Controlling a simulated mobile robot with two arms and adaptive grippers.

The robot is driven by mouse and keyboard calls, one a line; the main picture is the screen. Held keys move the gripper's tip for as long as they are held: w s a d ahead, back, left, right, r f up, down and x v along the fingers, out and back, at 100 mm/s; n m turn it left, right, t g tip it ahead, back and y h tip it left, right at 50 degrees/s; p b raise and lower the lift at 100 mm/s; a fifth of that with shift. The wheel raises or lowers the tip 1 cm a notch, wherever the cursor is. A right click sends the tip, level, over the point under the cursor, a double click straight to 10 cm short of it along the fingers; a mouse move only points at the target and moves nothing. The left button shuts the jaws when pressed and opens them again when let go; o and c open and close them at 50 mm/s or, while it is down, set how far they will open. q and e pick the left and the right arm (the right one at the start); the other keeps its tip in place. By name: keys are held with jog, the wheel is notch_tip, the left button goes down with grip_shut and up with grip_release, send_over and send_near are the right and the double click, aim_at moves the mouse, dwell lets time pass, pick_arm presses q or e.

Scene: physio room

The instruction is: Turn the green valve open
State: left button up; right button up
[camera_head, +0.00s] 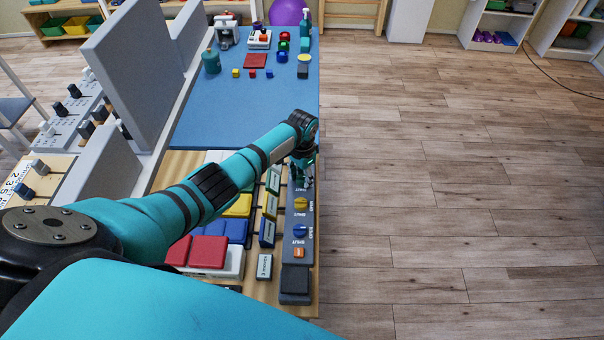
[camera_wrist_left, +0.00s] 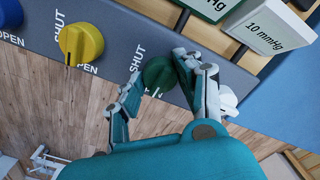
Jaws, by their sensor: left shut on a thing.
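The green valve (camera_wrist_left: 158,74) is a round knob on the side of a grey panel (camera_wrist_left: 112,35) in the left wrist view. The word SHUT shows beside it, and another label is mostly hidden by my gripper. My left gripper (camera_wrist_left: 157,84) has one finger on each side of the green valve and is shut on it. In the head view my left gripper (camera_head: 303,178) is at the far part of the grey panel and covers most of the valve. The valve's exact turn angle is hard to tell. My right gripper is not in view.
A yellow valve (camera_head: 300,204) and a blue valve (camera_head: 300,230) sit nearer on the same panel. Labelled blocks (camera_wrist_left: 263,27) stand close beside my gripper. A blue mat (camera_head: 260,115) with small objects lies beyond. The wooden floor (camera_head: 440,190) at the right is clear.

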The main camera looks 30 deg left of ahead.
aim_at(302, 176)
pick_arm(q)
jog(key=shift+w+r+n, duration=0.1)
jog(key=shift+n, duration=0.4)
jog(key=o, duration=1.2)
jog(key=shift+c, duration=0.2)
notch_tip(302, 176, up, 12)
